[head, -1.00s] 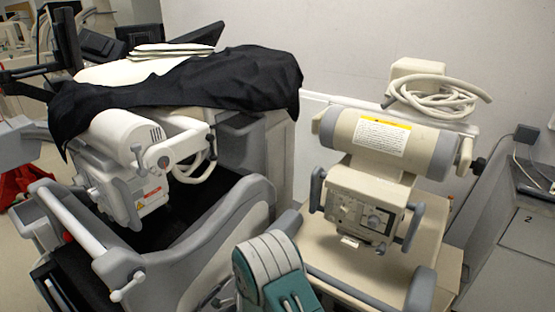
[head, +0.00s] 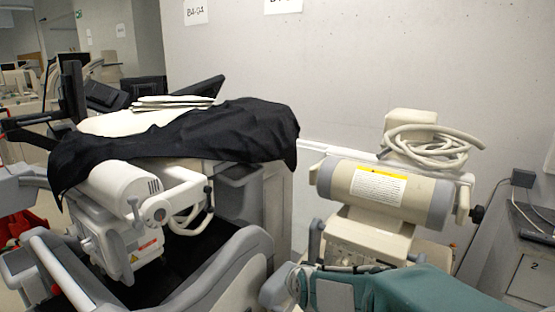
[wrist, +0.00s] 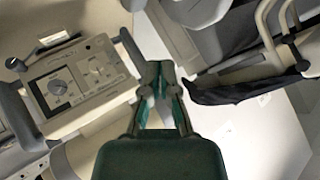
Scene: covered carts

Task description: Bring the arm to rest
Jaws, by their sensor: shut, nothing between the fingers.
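My gripper (wrist: 158,72) shows in the wrist view, its two dark green fingers shut with nothing between them. A beige control panel (wrist: 75,82) with dials is left of the fingers, and a black cloth edge (wrist: 235,88) is to the right. In the head view, my teal arm (head: 420,292) lies across the bottom right, in front of the right-hand cart's machine.
A cart unit under a black cloth (head: 225,130) stands at left. A beige cylinder machine (head: 385,195) with a yellow-edged label and coiled hose (head: 430,145) stands at right, close behind my arm. A grey wall (head: 350,60) is behind. A cabinet (head: 530,275) is at far right.

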